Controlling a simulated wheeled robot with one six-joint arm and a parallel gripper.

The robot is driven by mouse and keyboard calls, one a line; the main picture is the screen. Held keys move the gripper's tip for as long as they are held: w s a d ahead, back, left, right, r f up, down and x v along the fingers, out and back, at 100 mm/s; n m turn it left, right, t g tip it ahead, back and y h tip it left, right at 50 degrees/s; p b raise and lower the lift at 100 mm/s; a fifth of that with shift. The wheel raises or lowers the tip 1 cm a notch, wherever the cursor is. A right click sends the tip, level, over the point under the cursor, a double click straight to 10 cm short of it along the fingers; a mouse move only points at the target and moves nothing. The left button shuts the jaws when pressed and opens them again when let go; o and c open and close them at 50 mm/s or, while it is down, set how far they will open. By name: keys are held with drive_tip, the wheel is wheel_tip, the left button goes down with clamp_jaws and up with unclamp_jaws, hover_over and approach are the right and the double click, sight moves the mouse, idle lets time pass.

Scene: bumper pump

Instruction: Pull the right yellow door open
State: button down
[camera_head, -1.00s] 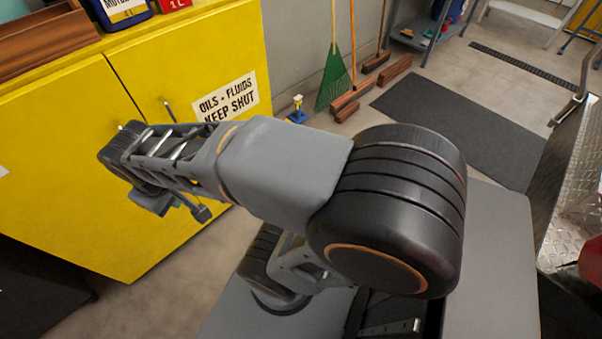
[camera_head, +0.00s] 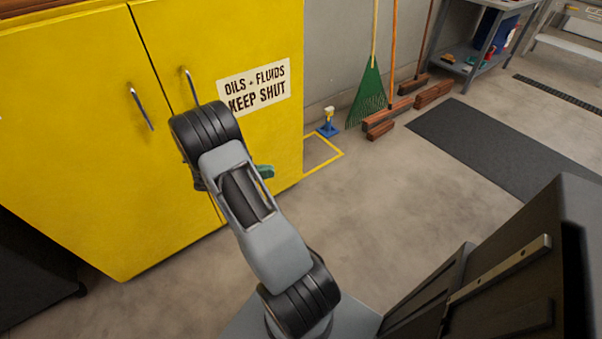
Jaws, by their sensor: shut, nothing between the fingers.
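The right yellow door (camera_head: 240,45) is shut, flush with the left yellow door (camera_head: 70,130) along a slanting seam. It carries a white sign reading "OILS - FLUIDS KEEP SHUT" (camera_head: 254,88). Its upright metal bar handle (camera_head: 190,84) is near the seam, its lower end close to my black wrist joint in the picture. My gripper (camera_head: 265,171) is mostly hidden behind my arm; only a small green part shows to the right of the wrist, in front of the door's lower part. It is shut and empty, with no visible hold on the handle.
The left door has its own bar handle (camera_head: 141,108). A blue-based item (camera_head: 327,124) stands on the floor right of the cabinet, near a yellow floor outline. A green rake (camera_head: 368,94) and brooms lean on the wall. Open concrete floor (camera_head: 400,200) lies to the right.

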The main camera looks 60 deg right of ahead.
drive_tip(key=b+x, duration=0.1)
drive_tip(key=x, duration=1.3)
drive_tip(key=shift+b, duration=0.35)
drive_tip(key=shift+w, duration=0.1)
idle(1.0)
